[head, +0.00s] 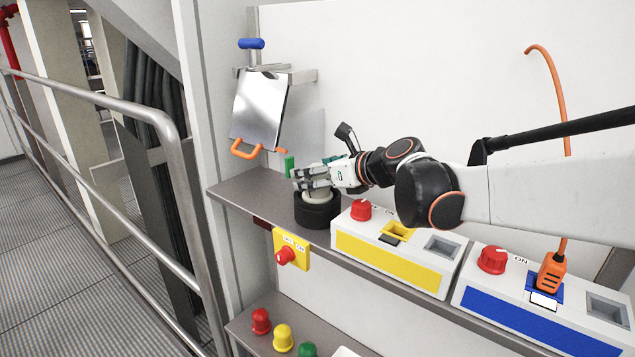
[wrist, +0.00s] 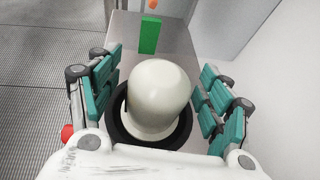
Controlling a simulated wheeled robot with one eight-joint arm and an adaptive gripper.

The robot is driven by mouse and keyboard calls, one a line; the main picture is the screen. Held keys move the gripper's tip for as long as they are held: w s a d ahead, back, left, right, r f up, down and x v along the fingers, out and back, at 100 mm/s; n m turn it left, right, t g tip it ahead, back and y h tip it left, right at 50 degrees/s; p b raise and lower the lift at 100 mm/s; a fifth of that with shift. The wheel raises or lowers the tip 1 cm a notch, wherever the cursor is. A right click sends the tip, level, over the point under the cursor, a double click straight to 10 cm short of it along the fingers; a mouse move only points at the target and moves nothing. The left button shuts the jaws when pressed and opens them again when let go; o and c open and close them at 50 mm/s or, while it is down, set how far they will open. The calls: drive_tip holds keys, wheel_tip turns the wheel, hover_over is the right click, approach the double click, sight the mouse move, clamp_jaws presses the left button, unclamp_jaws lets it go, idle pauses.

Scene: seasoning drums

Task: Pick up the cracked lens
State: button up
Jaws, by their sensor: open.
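A whitish domed lens (wrist: 158,95) sits upright in a round black base (wrist: 124,135) on the shelf. I see no crack on it at this size. In the head view, the lens (head: 317,197) is partly hidden by my gripper, and the black base (head: 317,214) shows below. My gripper (head: 308,180) is open, right over the lens. In the wrist view, its teal-padded fingers stand on the left and right of the dome, with a gap on both sides. Nothing is held.
A green block (wrist: 149,35) stands beyond the lens. A yellow-fronted box (head: 385,262) and a blue-fronted box (head: 535,320) stand to the right. Red (head: 261,321), yellow (head: 283,338) and green (head: 307,349) domes sit on the lower shelf. A metal railing (head: 175,180) runs at left.

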drive_tip(key=c, duration=1.2)
drive_tip(key=shift+r, duration=0.1)
